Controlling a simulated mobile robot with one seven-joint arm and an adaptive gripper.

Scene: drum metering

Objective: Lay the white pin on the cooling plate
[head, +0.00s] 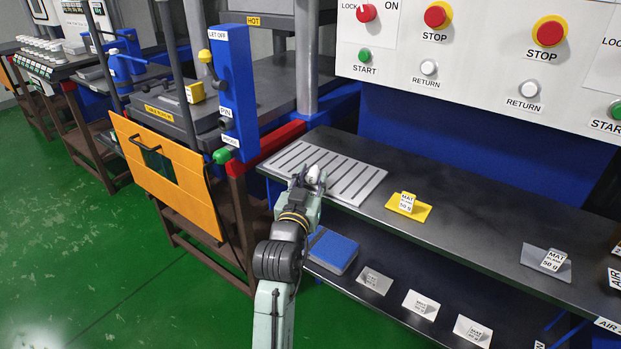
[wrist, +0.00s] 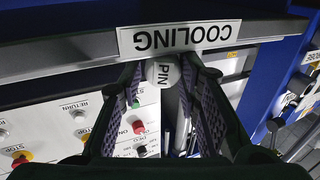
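The cooling plate (head: 350,183) is a pale grey slotted slab on the left end of the dark bench, in the head view. My gripper (head: 308,180) is over its front left part. The white pin (head: 317,174) shows between the fingertips. In the wrist view its white round end, marked PIN (wrist: 163,72), sits between the two fingers of my gripper (wrist: 163,80), which close on it from both sides. The rest of the pin is mostly hidden by the fingers. A COOLING label (wrist: 180,38) shows upside down just beyond the pin. I cannot tell whether the pin touches the plate.
A yellow stand with a card (head: 408,204) and a grey one (head: 546,262) stand further right on the bench. A blue pad (head: 332,251) lies on the lower shelf. A red bar (head: 267,148), a blue control post (head: 235,88) and an orange door (head: 166,172) are at left.

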